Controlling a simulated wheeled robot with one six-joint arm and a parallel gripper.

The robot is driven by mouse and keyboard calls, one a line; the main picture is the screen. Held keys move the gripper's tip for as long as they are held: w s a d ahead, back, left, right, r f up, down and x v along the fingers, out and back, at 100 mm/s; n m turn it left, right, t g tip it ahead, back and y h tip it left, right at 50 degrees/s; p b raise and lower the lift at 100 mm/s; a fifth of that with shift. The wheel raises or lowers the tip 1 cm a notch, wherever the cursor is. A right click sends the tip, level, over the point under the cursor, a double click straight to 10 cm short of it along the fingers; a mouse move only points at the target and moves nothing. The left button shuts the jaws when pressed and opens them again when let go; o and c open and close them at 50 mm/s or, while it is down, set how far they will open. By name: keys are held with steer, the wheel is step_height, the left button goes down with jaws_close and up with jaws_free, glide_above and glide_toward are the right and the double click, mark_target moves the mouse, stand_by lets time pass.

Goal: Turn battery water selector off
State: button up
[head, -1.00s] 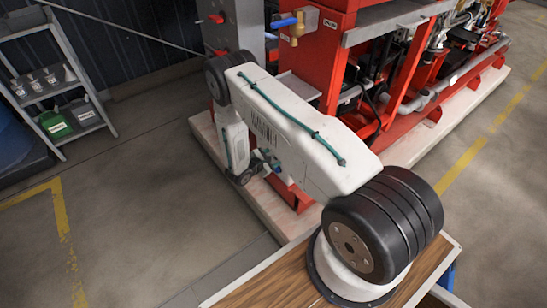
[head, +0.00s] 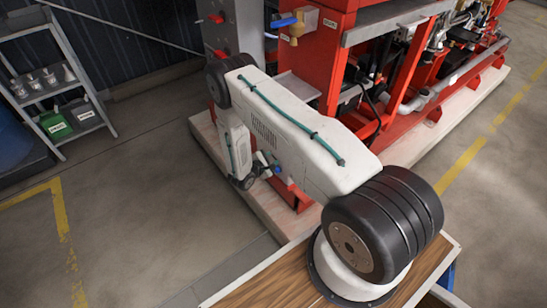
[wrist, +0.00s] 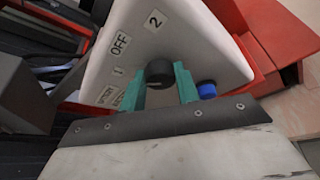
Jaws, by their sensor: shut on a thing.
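The battery water selector is a black round knob (wrist: 159,73) on a pale panel (wrist: 196,38) in the wrist view. Labels "2", "OFF" and "1" curve around its upper left side, with a partly covered label below them. My gripper (wrist: 161,82) has its two teal fingers on either side of the knob and is shut on it. I cannot tell which label the knob points to. In the head view my gripper and the knob are too small and covered by my arm to make out clearly.
A blue button or cap (wrist: 206,90) sits just right of the right finger. Red frame parts edge the panel. In the head view the red pump frame (head: 330,60) stands on a pale plinth, and a grey shelf (head: 75,90) stands at the left. Open floor lies between them.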

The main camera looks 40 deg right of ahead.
steer(key=m+t, duration=0.1)
steer(key=m+h, duration=0.1)
steer(key=m, duration=0.1)
steer(key=m+t, duration=0.1)
steer(key=m, duration=0.1)
steer(key=shift+s+f+t, duration=0.15)
steer(key=shift+f+t, duration=0.1)
steer(key=shift+t, duration=0.05)
stand_by(0.4)
steer(key=o, duration=1)
steer(key=shift+c, duration=0.2)
steer(key=shift+a, duration=0.15)
steer(key=f+v, duration=0.1)
steer(key=v, duration=0.6)
steer(key=shift+s+a+r, duration=0.15)
steer(key=shift+a+r, duration=0.15)
steer(key=shift+r, duration=0.1)
